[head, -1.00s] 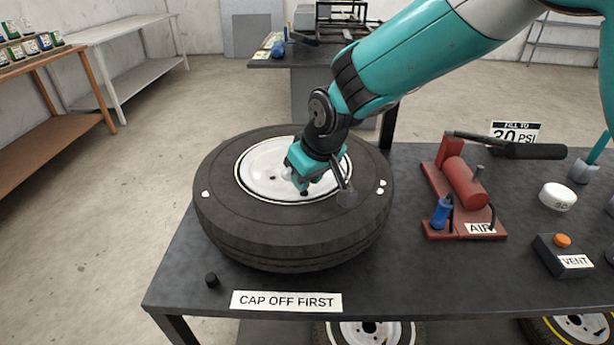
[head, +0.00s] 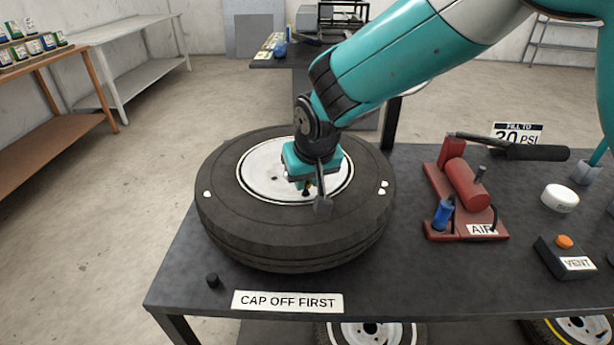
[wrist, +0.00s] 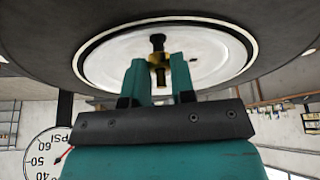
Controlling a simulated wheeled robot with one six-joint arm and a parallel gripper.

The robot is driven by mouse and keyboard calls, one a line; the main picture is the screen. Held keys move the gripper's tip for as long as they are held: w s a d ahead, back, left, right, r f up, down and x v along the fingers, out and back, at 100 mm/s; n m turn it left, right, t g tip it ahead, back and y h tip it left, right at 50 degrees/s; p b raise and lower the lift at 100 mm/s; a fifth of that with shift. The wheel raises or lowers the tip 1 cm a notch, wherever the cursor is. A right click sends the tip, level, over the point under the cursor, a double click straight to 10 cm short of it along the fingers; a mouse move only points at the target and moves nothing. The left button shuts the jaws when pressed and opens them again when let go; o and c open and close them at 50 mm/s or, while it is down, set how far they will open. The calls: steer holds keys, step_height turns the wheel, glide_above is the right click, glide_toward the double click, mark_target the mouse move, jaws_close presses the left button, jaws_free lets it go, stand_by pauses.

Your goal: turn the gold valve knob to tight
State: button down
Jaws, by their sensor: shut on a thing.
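The gold valve knob (wrist: 159,62) sits between my two fingers in the wrist view, on a short stem with a dark end, in front of the white wheel disc (wrist: 105,62). My gripper (wrist: 160,78) is shut on the knob, one finger on each side. In the head view my gripper (head: 306,186) points down over the white disc of the tire (head: 240,228), which lies flat on the dark table (head: 420,283). There, the gripper and wrist hide most of the knob. No tight mark is readable.
A small black cap (head: 212,281) stands at the table's front left, near the "CAP OFF FIRST" label (head: 287,301). A red air pump (head: 466,187), a vent box (head: 564,256) and a white round lid (head: 559,198) stand right of the tire. A dial gauge (wrist: 45,152) shows in the wrist view.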

steer(key=c, duration=1)
jaws_free()
steer(key=shift+o, duration=0.2)
steer(key=b+v, duration=0.1)
steer(key=v, duration=1.6)
steer(key=shift+r, duration=0.25)
steer(key=shift+a, duration=0.1)
steer(key=s+d+f+n+g+y, duration=0.1)
steer(key=s+d+f+g, duration=0.1)
steer(key=s+d, duration=0.4)
steer(key=s+d+f+n+g+y, duration=0.1)
steer(key=s+d+f, duration=0.3)
steer(key=s, duration=1)
steer(key=d+n+g, duration=0.1)
steer(key=d, duration=0.1)
steer(key=shift+s+d+y, duration=0.3)
steer(key=shift+s, duration=0.1)
